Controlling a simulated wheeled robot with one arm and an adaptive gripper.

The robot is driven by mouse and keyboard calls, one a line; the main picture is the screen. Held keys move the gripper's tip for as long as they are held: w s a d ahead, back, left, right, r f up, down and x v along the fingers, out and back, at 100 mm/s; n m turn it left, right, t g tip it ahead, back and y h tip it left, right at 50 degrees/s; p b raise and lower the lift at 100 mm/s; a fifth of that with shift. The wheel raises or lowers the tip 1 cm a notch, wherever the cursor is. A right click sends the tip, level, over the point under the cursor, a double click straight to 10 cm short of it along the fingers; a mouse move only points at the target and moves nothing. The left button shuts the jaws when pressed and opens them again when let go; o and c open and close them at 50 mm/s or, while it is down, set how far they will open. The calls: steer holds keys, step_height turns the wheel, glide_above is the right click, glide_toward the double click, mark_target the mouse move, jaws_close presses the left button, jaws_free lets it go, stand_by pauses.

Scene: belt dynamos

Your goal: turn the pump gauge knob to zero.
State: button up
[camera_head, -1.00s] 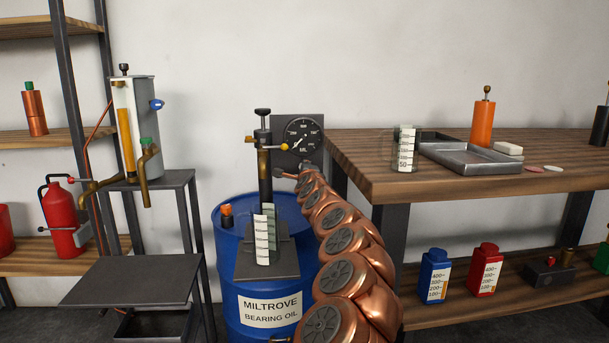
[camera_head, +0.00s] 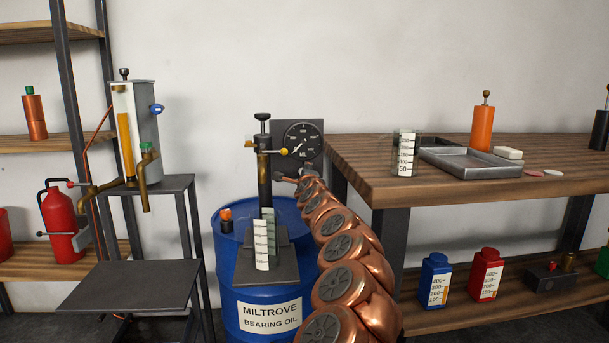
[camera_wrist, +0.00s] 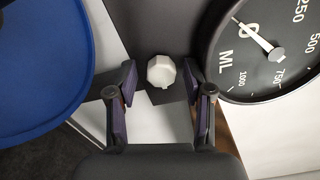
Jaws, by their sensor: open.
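The pump gauge (camera_head: 302,139) is a black round dial on a dark plate behind the blue drum. In the wrist view the dial (camera_wrist: 278,45) shows at the right, turned sideways; its pale needle (camera_wrist: 254,35) lies across a round mark that looks like the 0. The pale faceted knob (camera_wrist: 161,71) is on the dark plate beside the dial. My gripper (camera_wrist: 159,82) is open, with the knob between its fingertips in the picture and gaps on both sides. I cannot tell how deep the fingers reach. In the head view my arm hides the knob.
The hand pump (camera_head: 264,170) stands on the blue drum (camera_head: 232,262), left of my arm, with a measuring glass (camera_head: 263,245) before it. The wooden bench (camera_head: 400,180) is close on the right, bearing a glass (camera_head: 405,153) and a metal tray (camera_head: 468,162).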

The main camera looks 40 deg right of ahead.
steer(key=shift+s+r, duration=0.1)
steer(key=shift+s, duration=0.05)
steer(key=v, duration=0.7)
steer(key=shift+s+a, duration=0.2)
steer(key=shift+a, duration=0.1)
stand_by(0.6)
stand_by(0.7)
